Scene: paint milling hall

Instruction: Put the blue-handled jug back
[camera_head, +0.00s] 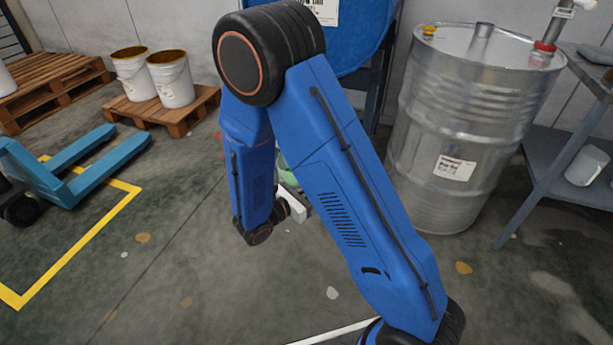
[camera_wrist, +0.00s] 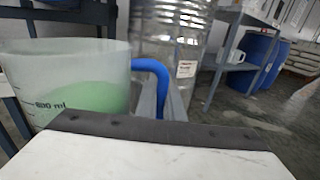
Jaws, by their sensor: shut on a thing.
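The blue-handled jug (camera_wrist: 80,85) fills the left of the wrist view. The jug looks roughly upright. In the head view, my arm hides most of the gripper and jug; only a small pale part of the gripper (camera_head: 294,205) and a greenish bit of jug (camera_head: 283,165) show.
A steel drum (camera_head: 465,125) stands right of my arm, beside a grey bench (camera_head: 556,140) with a white container (camera_head: 587,166) on its lower shelf. A blue drum (camera_head: 352,40) is behind. Pallets with white buckets (camera_head: 172,82) and a blue pallet truck (camera_head: 85,170) are left.

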